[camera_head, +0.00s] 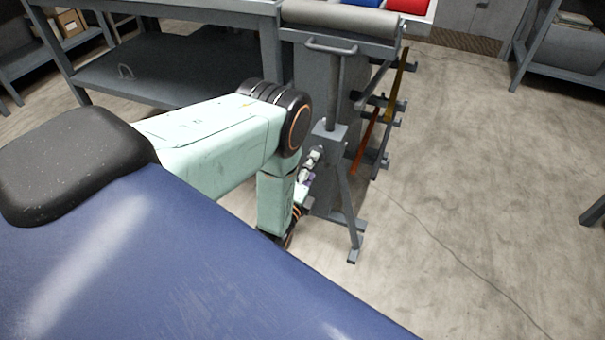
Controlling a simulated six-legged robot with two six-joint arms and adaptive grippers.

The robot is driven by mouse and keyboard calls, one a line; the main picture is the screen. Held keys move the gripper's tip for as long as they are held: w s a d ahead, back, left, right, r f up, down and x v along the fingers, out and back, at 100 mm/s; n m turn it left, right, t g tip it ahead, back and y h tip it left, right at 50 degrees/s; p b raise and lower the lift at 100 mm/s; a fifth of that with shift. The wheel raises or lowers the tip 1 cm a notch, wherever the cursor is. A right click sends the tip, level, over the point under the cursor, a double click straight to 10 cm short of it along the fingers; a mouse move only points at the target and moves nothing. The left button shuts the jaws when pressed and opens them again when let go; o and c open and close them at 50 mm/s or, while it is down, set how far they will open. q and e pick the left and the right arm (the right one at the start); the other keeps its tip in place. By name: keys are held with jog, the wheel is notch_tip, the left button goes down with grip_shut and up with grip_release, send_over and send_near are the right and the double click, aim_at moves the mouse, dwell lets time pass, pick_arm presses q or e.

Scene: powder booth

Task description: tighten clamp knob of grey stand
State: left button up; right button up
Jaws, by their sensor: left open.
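The grey stand (333,95) is upright, with a wide grey roller (340,18) on top, a post, a block-like collar (329,138) and splayed legs. I cannot make out its clamp knob; it may be hidden by my gripper or the collar. My left arm comes in from the left, and its pale green forearm hangs down just left of the stand. My left gripper (312,160) is small and partly hidden beside the collar, at its lower left. It is open; whether it touches the stand I cannot tell. My right gripper is out of view.
A grey workbench (165,85) with a lower shelf stands behind on the left. A rack (388,110) with brown and yellowish bars stands right behind the stand. The concrete floor (475,150) on the right is mostly clear.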

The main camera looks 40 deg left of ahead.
pick_arm(q)
jog(key=v, duration=0.7)
jog(key=shift+w, duration=0.1)
